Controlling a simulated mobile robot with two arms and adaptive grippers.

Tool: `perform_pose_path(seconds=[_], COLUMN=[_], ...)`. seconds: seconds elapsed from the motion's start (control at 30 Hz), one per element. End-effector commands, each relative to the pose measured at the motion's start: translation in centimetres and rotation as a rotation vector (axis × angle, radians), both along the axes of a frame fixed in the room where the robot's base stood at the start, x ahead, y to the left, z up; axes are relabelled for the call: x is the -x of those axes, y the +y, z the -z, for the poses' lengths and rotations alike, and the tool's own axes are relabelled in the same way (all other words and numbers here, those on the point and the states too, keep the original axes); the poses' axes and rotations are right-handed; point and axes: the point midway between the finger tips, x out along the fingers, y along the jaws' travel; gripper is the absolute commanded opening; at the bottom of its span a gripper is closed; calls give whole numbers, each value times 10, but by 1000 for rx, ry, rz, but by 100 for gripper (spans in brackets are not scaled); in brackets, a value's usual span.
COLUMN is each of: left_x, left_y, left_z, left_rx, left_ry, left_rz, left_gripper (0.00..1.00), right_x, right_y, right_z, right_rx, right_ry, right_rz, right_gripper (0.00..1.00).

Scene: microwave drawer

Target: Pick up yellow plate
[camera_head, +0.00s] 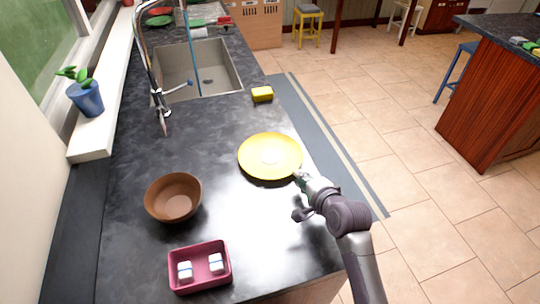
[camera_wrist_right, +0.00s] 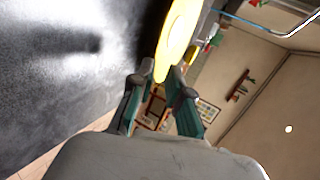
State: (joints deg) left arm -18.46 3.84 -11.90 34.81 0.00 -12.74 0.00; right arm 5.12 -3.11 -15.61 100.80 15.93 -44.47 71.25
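The yellow plate (camera_head: 270,155) lies on the dark countertop, near its right edge. My right gripper (camera_head: 299,196) is at the plate's near right rim, its fingers spread apart. In the right wrist view, the rim of the yellow plate (camera_wrist_right: 178,40) reaches down between the two fingertips of my right gripper (camera_wrist_right: 163,80). The fingers look open, and I cannot tell whether either one touches the plate. My left gripper is in neither view.
A brown bowl (camera_head: 173,197) and a pink tray (camera_head: 200,283) with two small white items stand left of and nearer than the plate. A yellow sponge (camera_head: 262,94) lies beyond it, beside the sink (camera_head: 225,75). The countertop (camera_head: 215,130) around the plate is clear.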

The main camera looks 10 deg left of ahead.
Motion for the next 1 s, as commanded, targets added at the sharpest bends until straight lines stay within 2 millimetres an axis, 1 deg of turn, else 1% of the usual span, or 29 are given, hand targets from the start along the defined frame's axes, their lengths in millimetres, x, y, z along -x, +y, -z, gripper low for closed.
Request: perform_pose_path(seconds=[0.07, 0.17, 0.23, 0.3, 0.4, 0.53, 0.83, 0.93, 1.0], left_x=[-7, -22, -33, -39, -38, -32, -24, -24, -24], left_y=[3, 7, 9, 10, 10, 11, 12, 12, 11], left_z=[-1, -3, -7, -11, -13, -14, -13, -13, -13], left_rx=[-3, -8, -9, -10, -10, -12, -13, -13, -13], left_ry=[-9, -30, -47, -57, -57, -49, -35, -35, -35], left_rz=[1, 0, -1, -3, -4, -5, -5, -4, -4], left_gripper=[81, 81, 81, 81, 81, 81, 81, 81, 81], right_x=[-4, -9, -15, -24, -35, -45, -48, -48, -48], right_y=[2, 4, 5, 8, 12, 17, 19, 19, 19], right_z=[2, 4, 7, 12, 19, 26, 28, 28, 28], right_rx=[1, 1, 3, 2, 2, 1, 1, 1, 1], right_ry=[0, 0, 1, 2, 1, 1, 1, 1, 1], right_rz=[0, 0, 0, 0, 0, 1, 1, 1, 1], right_gripper=[17, 17, 17, 17, 17, 17, 17, 0, 0])
